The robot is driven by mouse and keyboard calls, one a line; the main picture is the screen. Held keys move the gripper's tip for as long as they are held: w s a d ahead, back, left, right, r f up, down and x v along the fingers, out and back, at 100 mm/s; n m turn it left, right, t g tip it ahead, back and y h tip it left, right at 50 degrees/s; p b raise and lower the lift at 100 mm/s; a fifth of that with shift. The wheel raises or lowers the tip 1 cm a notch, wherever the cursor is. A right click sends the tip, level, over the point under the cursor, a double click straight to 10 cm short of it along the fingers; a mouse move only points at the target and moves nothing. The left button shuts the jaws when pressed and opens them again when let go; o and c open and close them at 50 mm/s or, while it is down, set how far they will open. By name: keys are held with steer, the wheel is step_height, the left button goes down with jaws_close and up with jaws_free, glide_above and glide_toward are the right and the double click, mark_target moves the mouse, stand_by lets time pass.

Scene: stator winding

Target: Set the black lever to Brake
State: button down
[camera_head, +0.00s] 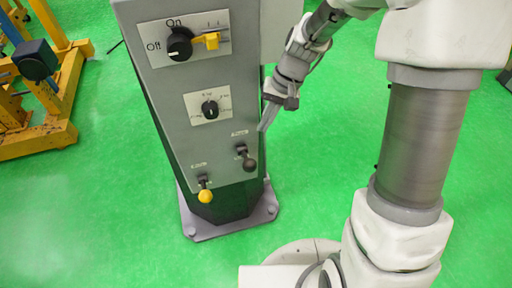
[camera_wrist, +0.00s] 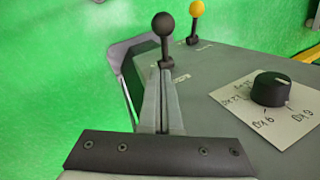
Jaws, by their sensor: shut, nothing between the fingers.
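The black lever (camera_head: 248,163) has a round ball end and sits low on the right of the grey control cabinet's front panel. In the head view its ball points down. A small label above it is too small to read. My gripper (camera_head: 265,125) is at the cabinet's right edge, above and right of the lever in the head view. In the wrist view the closed fingers (camera_wrist: 162,78) point at the base of the black lever (camera_wrist: 164,26), with nothing between them. I cannot tell whether the fingertips touch the lever.
A yellow lever (camera_head: 205,195) is at the lower left of the panel. A black selector knob (camera_head: 209,108) is above the levers, and a larger On/Off switch (camera_head: 180,45) is near the top. Yellow machinery (camera_head: 50,100) stands at left.

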mark_target(246, 158)
steer(key=s+a+f, duration=0.2)
steer(key=s+f, duration=0.1)
steer(key=f, duration=0.3)
steer(key=shift+s+a+f, duration=0.15)
steer(key=shift+s+a, duration=0.05)
steer(key=shift+s, duration=0.05)
steer(key=shift+w+f+b, duration=0.1)
steer(key=shift+b, duration=0.45)
